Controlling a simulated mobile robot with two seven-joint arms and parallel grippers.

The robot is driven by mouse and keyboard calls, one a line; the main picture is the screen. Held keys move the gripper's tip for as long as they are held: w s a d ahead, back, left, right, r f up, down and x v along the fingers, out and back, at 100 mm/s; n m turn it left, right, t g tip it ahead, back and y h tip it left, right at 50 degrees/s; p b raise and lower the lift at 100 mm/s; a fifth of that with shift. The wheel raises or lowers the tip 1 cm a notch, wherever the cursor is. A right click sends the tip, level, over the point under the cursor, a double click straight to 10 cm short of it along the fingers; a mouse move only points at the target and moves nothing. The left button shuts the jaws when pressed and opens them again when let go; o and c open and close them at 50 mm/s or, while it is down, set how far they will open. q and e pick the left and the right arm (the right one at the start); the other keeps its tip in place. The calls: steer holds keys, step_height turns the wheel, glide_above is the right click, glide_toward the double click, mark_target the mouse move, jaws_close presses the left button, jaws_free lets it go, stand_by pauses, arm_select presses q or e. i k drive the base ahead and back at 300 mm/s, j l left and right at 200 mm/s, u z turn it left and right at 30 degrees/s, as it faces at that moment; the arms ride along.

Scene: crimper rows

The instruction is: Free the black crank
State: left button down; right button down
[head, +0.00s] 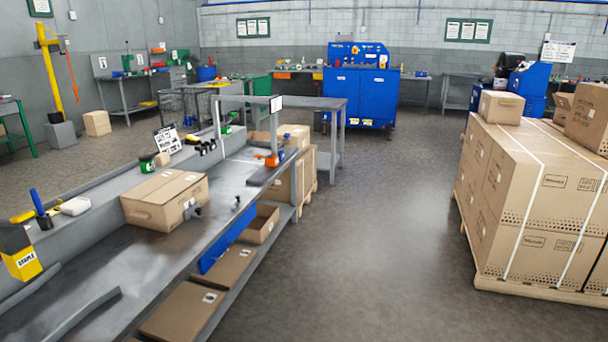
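I cannot clearly make out a black crank. A small dark grey part (193,211) sits against the near right corner of a closed cardboard box (165,200) on the long grey workbench (130,262). Another small black piece (237,202) stands apart from the box, near the bench's right edge. Either could be the crank; both are too small to tell. Neither of my grippers is in view.
A yellow staple box (20,258), a blue-handled tool (40,208) and a white item (75,206) are at the bench's left side. An orange-and-dark tool (270,161) is at its far end. Open floor (370,240) lies between the bench and stacked cartons (535,200).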

mark_target(233, 208)
steer(key=i+l+u, duration=0.15)
steer(key=i, duration=0.55)
steer(key=i+l+u, duration=0.15)
steer(key=i, duration=0.55)
steer(key=i+l+u, duration=0.15)
steer(key=i+u, duration=0.35)
steer(key=i+l+u, duration=0.25)
steer(key=u, duration=0.2)
steer(key=i+l+u, duration=0.4)
steer(key=l, duration=0.2)
steer(key=i+l+u, duration=0.2)
steer(key=l, duration=0.15)
